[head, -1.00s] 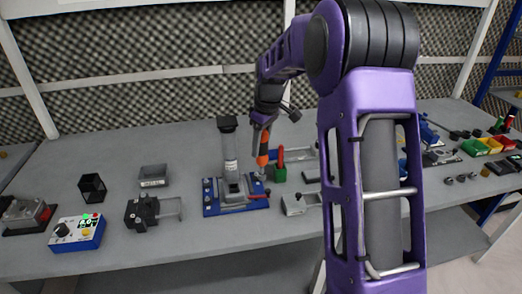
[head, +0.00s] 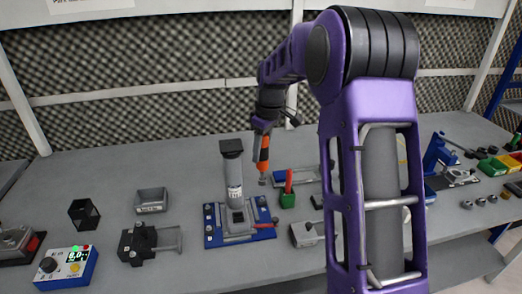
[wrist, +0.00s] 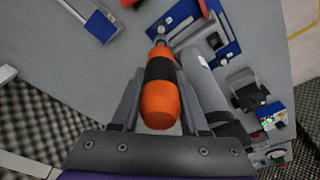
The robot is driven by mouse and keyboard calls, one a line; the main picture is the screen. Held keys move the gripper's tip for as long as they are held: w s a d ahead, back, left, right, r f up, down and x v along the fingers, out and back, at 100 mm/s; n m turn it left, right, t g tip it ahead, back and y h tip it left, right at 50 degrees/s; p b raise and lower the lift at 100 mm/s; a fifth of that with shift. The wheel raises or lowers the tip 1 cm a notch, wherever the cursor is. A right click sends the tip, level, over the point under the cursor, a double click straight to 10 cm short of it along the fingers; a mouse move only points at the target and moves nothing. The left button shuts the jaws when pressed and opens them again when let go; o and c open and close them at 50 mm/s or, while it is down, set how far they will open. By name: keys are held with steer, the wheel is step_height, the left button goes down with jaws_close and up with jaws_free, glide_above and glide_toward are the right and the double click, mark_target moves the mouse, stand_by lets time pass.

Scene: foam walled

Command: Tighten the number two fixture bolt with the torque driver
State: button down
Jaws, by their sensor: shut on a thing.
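The torque driver (head: 263,158), orange with a black band, is held upright, tip down, in my gripper (head: 262,128). In the wrist view the driver (wrist: 160,90) sits between the closed fingers. The fixture (head: 240,237) is a blue plate with a grey block and several bolts near its corners. A tall grey cylinder with a dark cap (head: 233,175) stands on it. In the head view the driver tip appears just above the plate's back right bolt (head: 262,201), with a gap between them. Bolt numbers are not readable.
A blue and white control box (head: 68,270) with a green lit display stands at the front left. A dark clamp (head: 140,243), an open grey bin (head: 151,200) and a black holder (head: 84,213) stand left of the fixture. A green block with a red handle (head: 287,197) is close on the right.

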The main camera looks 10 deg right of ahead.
mark_target(261, 170)
steer(key=shift+f+b, duration=1.6)
steer(key=shift+f, duration=2.2)
stand_by(2.1)
steer(key=shift+r, duration=0.1)
